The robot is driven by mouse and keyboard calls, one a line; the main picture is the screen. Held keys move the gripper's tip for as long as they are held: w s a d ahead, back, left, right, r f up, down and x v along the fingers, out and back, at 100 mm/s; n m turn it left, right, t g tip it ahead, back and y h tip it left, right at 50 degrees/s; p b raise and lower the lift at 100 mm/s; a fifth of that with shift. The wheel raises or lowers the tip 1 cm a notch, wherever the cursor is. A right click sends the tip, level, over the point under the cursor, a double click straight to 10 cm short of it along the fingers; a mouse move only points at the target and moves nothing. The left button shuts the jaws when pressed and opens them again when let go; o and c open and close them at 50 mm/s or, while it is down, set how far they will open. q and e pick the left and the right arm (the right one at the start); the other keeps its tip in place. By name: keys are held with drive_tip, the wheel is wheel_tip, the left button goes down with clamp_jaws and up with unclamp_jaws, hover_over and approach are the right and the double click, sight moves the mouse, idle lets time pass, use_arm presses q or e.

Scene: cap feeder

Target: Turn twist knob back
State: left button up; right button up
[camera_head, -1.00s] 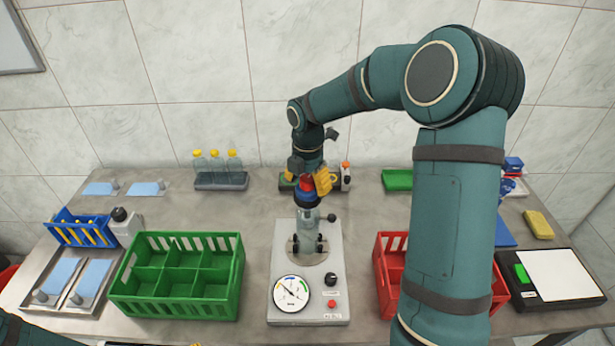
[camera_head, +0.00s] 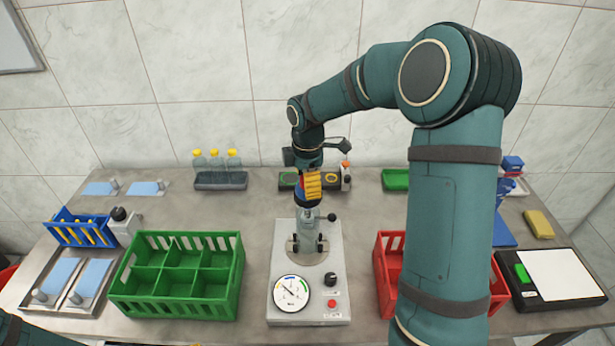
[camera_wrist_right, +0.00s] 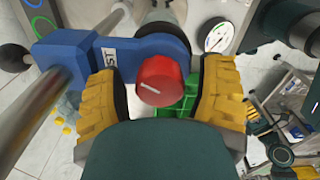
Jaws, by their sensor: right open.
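The twist knob (camera_wrist_right: 162,80) is red and round with a white line on its face.
The grey stand (camera_head: 280,250) carries a dial gauge (camera_head: 291,293), a black knob (camera_head: 330,279) and a red button (camera_head: 332,303). A green crate (camera_head: 180,306) stands left and a red crate (camera_head: 384,262) right, partly behind my arm. A bottle rack (camera_head: 221,181) is behind.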

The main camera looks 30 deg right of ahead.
drive_tip(key=c, duration=1.1)
drive_tip(key=n+p, duration=0.2)
drive_tip(key=n, duration=0.2)
drive_tip(key=shift+r+n, duration=0.15)
drive_tip(key=shift+n, duration=0.25)
drive_tip(key=shift+c, duration=0.2)
drive_tip(key=o, duration=0.7)
drive_tip(key=shift+n, duration=0.3)
drive_tip(key=o, duration=0.7)
